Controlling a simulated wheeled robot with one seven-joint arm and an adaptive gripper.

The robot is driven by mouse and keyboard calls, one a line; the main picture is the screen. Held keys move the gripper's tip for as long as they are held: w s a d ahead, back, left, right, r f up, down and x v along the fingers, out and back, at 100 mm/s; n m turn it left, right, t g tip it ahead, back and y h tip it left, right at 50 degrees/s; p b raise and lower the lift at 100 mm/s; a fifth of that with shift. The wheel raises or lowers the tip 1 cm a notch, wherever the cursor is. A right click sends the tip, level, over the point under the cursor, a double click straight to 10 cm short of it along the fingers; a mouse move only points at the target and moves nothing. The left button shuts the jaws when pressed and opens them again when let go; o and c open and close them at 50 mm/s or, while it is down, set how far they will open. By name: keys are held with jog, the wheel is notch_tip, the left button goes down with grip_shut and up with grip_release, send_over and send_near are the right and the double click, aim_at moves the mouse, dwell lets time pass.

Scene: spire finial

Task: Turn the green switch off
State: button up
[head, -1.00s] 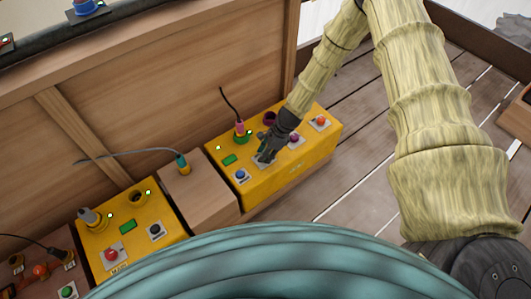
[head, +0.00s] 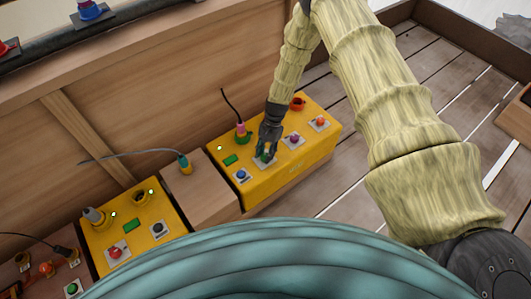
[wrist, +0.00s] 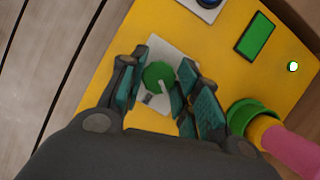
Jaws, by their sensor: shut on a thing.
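The green switch (wrist: 158,76) is a round green knob with a pale pointer mark on a light square plate.
A blue knob (head: 241,175) is left of the green switch, with purple (head: 294,139) and orange (head: 319,122) knobs to its right. A pink plug (head: 241,128) with a black cable stands behind. A lit lamp (wrist: 293,66) and green display (wrist: 255,36) are nearby.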

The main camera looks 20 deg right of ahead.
jog(key=n+h, duration=0.1)
jog(key=n, duration=0.2)
jog(key=n+g+h, duration=0.1)
jog(key=n, duration=0.2)
jog(key=shift+a+n, duration=0.1)
jog(key=shift+n, duration=0.3)
jog(key=shift+h, duration=0.3)
jog(key=o, duration=1)
jog(key=shift+w, duration=0.1)
jog(key=v, duration=1.1)
jog(key=shift+w+r, duration=0.25)
jog(key=shift+r, duration=0.15)
